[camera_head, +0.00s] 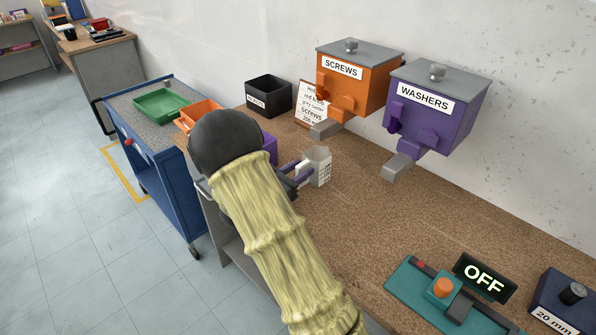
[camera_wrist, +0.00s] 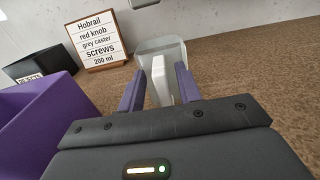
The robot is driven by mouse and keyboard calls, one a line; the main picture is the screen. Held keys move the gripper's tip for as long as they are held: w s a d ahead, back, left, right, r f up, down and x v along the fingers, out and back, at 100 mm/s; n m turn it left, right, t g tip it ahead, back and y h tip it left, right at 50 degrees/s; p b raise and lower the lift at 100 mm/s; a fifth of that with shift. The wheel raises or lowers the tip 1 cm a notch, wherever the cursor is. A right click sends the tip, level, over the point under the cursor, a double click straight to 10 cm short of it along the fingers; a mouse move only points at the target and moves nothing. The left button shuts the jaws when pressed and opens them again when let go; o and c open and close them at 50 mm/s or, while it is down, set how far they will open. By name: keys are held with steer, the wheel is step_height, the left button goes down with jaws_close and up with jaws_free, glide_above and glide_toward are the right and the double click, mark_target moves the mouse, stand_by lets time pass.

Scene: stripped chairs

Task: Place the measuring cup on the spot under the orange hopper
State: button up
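The measuring cup (camera_head: 320,168) is a clear, greyish cup with markings and stands on the brown bench. In the wrist view the cup (camera_wrist: 176,50) is straight ahead, with its pale handle toward me. My gripper (camera_head: 299,176) is at the cup's handle side. In the wrist view my gripper's fingers (camera_wrist: 160,88) are on either side of the handle, with narrow gaps, and look open. The orange hopper (camera_head: 356,84), labelled SCREWS, is on the wall behind the cup. Its grey chute (camera_head: 326,129) overhangs the bench; the spot beneath is partly hidden by the cup.
A purple WASHERS hopper (camera_head: 432,110) hangs to the right. A sign card (camera_head: 312,103) and black bin (camera_head: 269,97) stand behind; a purple bin (camera_wrist: 40,125) is close left of my gripper. A teal device (camera_head: 437,296) and OFF display (camera_head: 485,277) are front right. The middle bench is clear.

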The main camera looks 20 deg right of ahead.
steer(key=shift+w+d, duration=0.1)
steer(key=shift+w, duration=0.1)
steer(key=shift+a+r, duration=0.2)
steer(key=shift+a, duration=0.15)
steer(key=v, duration=1.1)
steer(key=shift+s+a+b, duration=0.2)
steer(key=shift+s+b, duration=0.1)
steer(key=shift+s, duration=0.15)
steer(key=shift+w, duration=0.25)
